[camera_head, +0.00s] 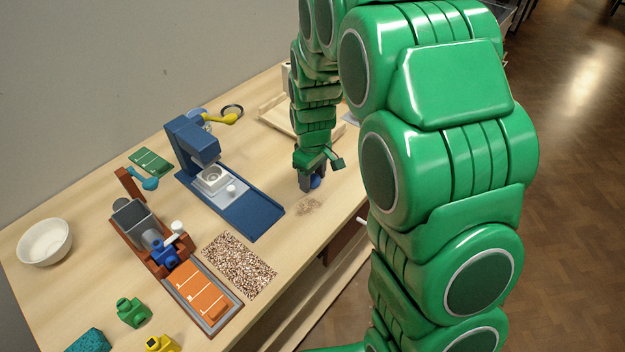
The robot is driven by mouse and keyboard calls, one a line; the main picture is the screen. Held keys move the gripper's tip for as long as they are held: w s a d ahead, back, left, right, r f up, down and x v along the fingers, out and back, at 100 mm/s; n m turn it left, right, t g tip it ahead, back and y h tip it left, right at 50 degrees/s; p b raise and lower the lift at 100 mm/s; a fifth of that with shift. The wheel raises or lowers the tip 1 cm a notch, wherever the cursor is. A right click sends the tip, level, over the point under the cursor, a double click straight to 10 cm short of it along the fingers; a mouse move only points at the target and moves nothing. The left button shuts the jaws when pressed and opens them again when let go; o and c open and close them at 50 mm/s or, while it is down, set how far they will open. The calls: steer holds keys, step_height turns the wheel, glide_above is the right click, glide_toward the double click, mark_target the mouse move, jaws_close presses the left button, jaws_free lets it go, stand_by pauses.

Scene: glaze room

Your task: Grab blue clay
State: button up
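A blue machine (238,205) stands left of my gripper. A brown-based device with a grey hopper (137,222), a speckled mat (238,264), a white bowl (45,243) and a wooden tray (272,112) are also on the table. A crumbly patch (308,207) lies in front of my gripper.

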steer(key=c, duration=0.4)
steer(key=shift+r, duration=0.55)
steer(key=r, duration=0.1)
steer(key=s+r, duration=0.1)
steer(key=r, duration=0.1)
steer(key=s+r, duration=0.1)
steer(key=shift+s+d+r, duration=0.1)
steer(key=shift+d+r, duration=0.1)
steer(key=shift+r, duration=0.2)
steer(key=shift+c, duration=0.2)
steer(key=shift+s+r, duration=0.25)
steer(key=shift+r, duration=0.05)
steer(key=s+r, duration=0.2)
steer(key=s, duration=0.1)
steer(key=s+d+r, duration=0.1)
steer(key=s+r, duration=0.1)
steer(key=shift+s, duration=0.1)
steer(key=shift+c, duration=0.2)
steer(key=s+r, duration=0.2)
steer(key=s, duration=0.4)
steer(key=shift+d+r, duration=0.3)
steer(key=shift+d, duration=0.15)
